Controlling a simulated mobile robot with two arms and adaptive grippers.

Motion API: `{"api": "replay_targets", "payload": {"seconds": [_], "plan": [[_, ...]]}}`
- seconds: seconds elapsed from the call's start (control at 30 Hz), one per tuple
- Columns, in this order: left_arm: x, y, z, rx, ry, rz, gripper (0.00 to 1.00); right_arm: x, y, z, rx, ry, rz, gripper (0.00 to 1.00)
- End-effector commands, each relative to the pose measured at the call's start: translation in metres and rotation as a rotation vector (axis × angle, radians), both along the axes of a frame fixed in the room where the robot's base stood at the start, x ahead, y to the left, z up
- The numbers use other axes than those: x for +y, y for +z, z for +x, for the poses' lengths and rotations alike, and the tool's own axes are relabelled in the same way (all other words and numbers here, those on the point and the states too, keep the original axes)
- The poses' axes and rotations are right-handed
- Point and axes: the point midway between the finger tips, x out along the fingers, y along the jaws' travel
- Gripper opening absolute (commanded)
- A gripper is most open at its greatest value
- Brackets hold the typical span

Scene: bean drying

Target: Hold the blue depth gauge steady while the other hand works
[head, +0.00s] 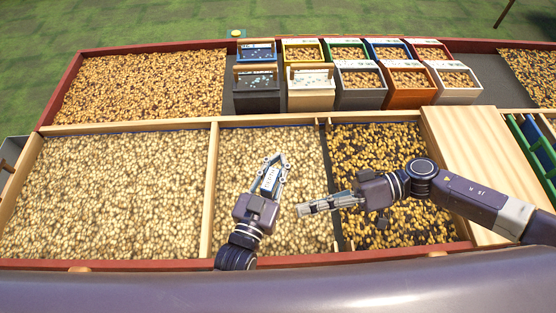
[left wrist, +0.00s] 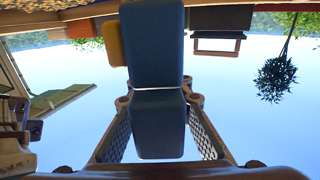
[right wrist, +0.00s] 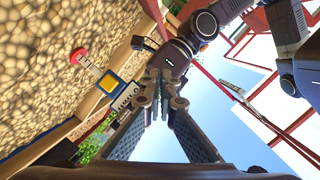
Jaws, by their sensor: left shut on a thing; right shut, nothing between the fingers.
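The blue depth gauge (left wrist: 152,45) fills the middle of the left wrist view as a blue block between the fingers, with a yellow part behind it. In the head view the gauge (head: 268,181) shows a pale marked face over the middle bean bay. My left gripper (head: 272,168) is shut on it. In the right wrist view a blue and yellow block (right wrist: 108,83) with a pale rod and red end shows over the pale beans. My right gripper (head: 303,210) is shut and empty, below and right of the gauge; its fingertips (right wrist: 160,95) meet in the right wrist view.
Pale beans (head: 115,190) fill the left and middle bays, darker mixed beans (head: 370,150) the right one. Wooden dividers (head: 209,190) and a wooden board (head: 460,135) stand between and beside them. Several small bins (head: 408,98) stand at the back. A green rack (head: 535,150) is at right.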

Motion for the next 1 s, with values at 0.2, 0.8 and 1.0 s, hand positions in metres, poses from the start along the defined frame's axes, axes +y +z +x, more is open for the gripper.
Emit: {"api": "replay_targets", "payload": {"seconds": [0.2,0.8,1.0], "plan": [[0.0,0.0,0.0,0.001,0.0,0.0,0.0,-0.005,-0.012,-0.001,0.461,-0.201,0.142,0.0],[0.0,0.0,0.0,0.0,0.0,0.0,0.0,-0.049,-0.065,0.024,1.128,-0.582,0.357,0.0],[0.0,0.0,0.0,0.0,0.0,0.0,0.0,-0.03,-0.065,0.031,1.129,-0.582,0.359,0.0]]}}
